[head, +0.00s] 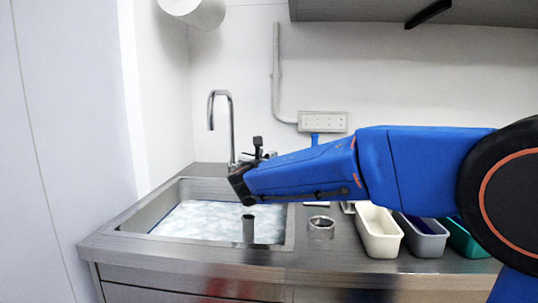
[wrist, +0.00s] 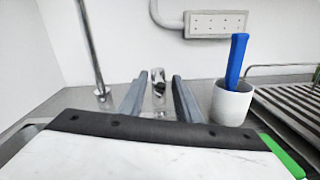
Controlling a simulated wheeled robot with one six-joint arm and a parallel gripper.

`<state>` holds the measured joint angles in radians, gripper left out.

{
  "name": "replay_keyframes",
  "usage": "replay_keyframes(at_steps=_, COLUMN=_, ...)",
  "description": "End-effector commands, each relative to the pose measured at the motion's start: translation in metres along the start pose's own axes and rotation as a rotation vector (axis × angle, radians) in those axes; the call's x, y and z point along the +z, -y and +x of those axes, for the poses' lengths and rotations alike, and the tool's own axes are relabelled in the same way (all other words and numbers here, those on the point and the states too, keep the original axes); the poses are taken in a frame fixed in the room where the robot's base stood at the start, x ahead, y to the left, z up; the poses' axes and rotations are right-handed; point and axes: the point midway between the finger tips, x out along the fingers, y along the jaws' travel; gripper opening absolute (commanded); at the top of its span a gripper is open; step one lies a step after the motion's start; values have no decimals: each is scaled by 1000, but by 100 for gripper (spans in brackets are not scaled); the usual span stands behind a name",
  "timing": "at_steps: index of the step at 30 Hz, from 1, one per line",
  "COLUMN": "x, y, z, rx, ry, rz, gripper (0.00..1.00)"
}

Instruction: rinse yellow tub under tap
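No clearly yellow tub shows in either view. The nearest in colour is a cream tub (head: 379,232) on the counter right of the sink, below my arm. The tap (head: 221,110) is a tall curved chrome spout behind the sink (head: 125,222), which holds pale, foamy-looking water. My gripper (head: 262,152) is over the sink's back right part, right of the tap. In the wrist view, my gripper's two dark fingers (wrist: 159,80) stand apart with nothing held. A small chrome fitting (wrist: 158,88) shows between them, farther back. The tap's post (wrist: 91,50) is to their left.
A grey tub (head: 424,240) and a teal tub (head: 466,240) stand beside the cream one. A metal ring-like item (head: 321,228) is on the counter; a dark cylinder (head: 248,228) stands in the sink. A white cup (wrist: 231,103) holds a blue-handled tool, near a slatted rack (wrist: 290,110).

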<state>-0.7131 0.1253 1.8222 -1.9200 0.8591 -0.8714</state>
Motion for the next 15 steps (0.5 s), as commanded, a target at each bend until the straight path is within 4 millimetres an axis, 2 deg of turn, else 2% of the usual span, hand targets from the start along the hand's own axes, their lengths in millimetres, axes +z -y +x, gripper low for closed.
replay_keyframes(at_steps=6, x=-1, y=1, z=28, rx=-2, ry=-1, rz=0, gripper=31)
replay_keyframes(at_steps=15, x=0, y=0, z=37, rx=1, ry=-1, rz=0, gripper=31)
